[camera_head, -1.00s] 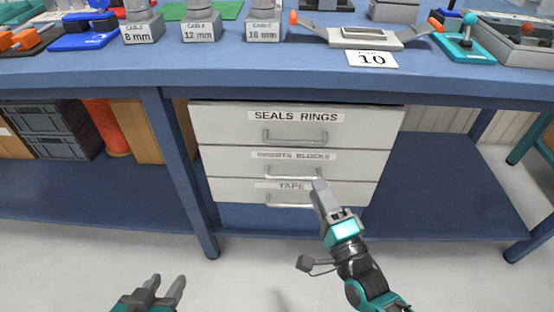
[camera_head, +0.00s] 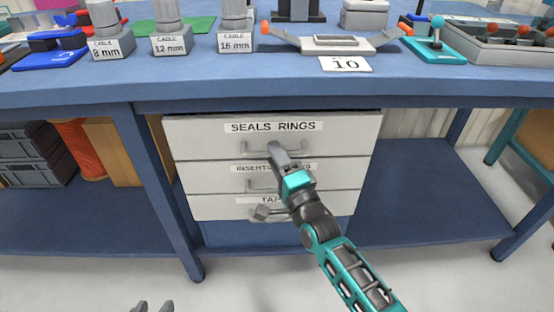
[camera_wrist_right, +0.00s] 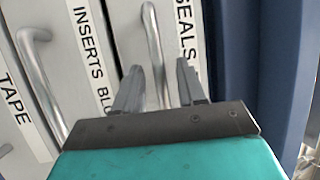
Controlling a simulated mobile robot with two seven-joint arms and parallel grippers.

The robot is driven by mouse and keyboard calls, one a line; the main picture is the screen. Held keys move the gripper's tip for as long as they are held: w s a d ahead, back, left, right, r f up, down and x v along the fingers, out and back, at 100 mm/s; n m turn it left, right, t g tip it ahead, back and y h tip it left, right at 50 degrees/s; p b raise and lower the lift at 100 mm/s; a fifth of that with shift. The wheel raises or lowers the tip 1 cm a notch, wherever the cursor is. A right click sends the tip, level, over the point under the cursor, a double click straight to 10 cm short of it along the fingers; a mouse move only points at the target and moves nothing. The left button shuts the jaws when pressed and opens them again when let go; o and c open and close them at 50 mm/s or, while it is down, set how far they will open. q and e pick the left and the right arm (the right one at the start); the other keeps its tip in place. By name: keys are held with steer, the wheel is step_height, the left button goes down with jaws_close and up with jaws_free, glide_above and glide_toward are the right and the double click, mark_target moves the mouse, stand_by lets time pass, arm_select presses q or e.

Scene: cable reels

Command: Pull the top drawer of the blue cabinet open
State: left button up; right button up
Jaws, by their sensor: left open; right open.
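The top drawer (camera_head: 345,140) has a pale front labelled SEALS RINGS, above the INSERTS drawer (camera_head: 345,173) and the TAPE drawer (camera_head: 335,202). All three look shut, in a unit under a blue workbench. The top drawer's metal bar handle (camera_head: 250,149) is partly hidden by my right gripper (camera_head: 274,147). In the right wrist view the handle (camera_wrist_right: 154,45) runs between the two open fingers of the right gripper (camera_wrist_right: 160,70), and I cannot tell whether they touch it. My left gripper (camera_head: 152,305) is open and empty at the bottom edge, far from the drawers.
A bench leg (camera_head: 160,190) stands left of the drawers. Grey crates (camera_head: 30,155) sit further left. The lower shelf (camera_head: 420,205) at right is clear.

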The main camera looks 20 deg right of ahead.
jaws_close()
stand_by(0.3)
stand_by(0.4)
